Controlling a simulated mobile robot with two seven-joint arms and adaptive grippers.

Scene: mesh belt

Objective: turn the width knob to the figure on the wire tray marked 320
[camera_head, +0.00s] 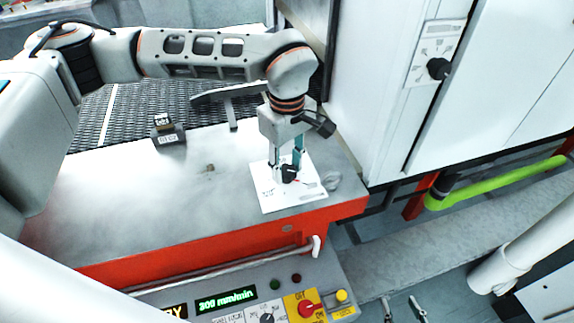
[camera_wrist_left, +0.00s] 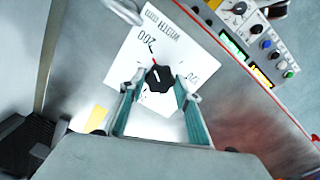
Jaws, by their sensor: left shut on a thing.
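The width knob (camera_head: 289,173) is black and sits on a white dial plate (camera_head: 304,197) on the grey bench top. In the left wrist view the knob (camera_wrist_left: 158,79) is between my fingers, and its plate (camera_wrist_left: 124,62) reads WIDTH (mm) and 200. A short red mark shows at the knob's edge on the side towards the 200. Other figures are partly hidden or too small to read. My left gripper (camera_wrist_left: 157,95) points down, shut on the knob. A small dark object with a pale label (camera_head: 168,130) stands on the bench; the label is unreadable. I cannot make out a 320 anywhere. My right gripper is out of view.
The dark mesh belt (camera_head: 140,104) runs behind the bench. A control panel (camera_head: 250,298) with a green 300 mm/min display and a red knob is in front. A white cabinet (camera_head: 369,90) carries another black knob (camera_head: 438,69) at the right.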

